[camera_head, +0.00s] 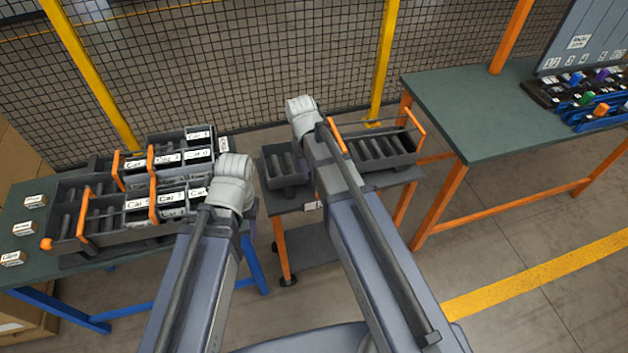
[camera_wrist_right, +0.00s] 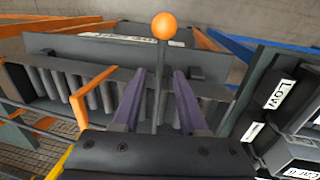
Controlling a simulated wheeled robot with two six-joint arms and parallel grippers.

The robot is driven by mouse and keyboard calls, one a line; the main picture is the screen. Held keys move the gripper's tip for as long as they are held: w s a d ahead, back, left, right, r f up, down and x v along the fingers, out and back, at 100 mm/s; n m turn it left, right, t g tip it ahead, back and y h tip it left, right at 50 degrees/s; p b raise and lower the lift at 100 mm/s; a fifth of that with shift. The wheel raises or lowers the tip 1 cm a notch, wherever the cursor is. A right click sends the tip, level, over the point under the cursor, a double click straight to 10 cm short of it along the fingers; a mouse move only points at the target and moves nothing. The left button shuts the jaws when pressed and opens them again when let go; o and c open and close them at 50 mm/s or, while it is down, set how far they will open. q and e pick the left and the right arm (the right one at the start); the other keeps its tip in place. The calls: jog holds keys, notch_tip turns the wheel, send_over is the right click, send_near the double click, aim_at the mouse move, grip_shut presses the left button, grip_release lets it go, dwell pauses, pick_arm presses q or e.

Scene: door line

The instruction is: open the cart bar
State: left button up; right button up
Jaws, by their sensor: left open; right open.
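In the right wrist view, a thin dark upright bar with an orange ball (camera_wrist_right: 163,26) on its end shows between the two purple fingers of my right gripper (camera_wrist_right: 163,76). The fingers are apart, with a gap on each side of the bar; its depth between them is hard to judge. The cart (camera_head: 322,250) stands in the middle of the head view, with trays and orange handles on top. My right arm covers part of it and its fingers are hidden there. My left gripper (camera_head: 232,168) is at the right end of the left table; its fingers are mostly hidden by the wrist.
The left table (camera_head: 50,190) carries dark bins with white labels and orange handles. A green-topped table (camera_head: 480,110) with coloured parts stands at the right. A mesh fence with yellow posts (camera_head: 384,60) runs behind. Floor at the lower right is clear.

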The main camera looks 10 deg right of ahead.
notch_tip(320, 180, down, 2)
jog(key=shift+d+f+b, duration=0.1)
jog(key=shift+f+b, duration=0.05)
jog(key=shift+b, duration=0.5)
grip_shut()
dwell(1.0)
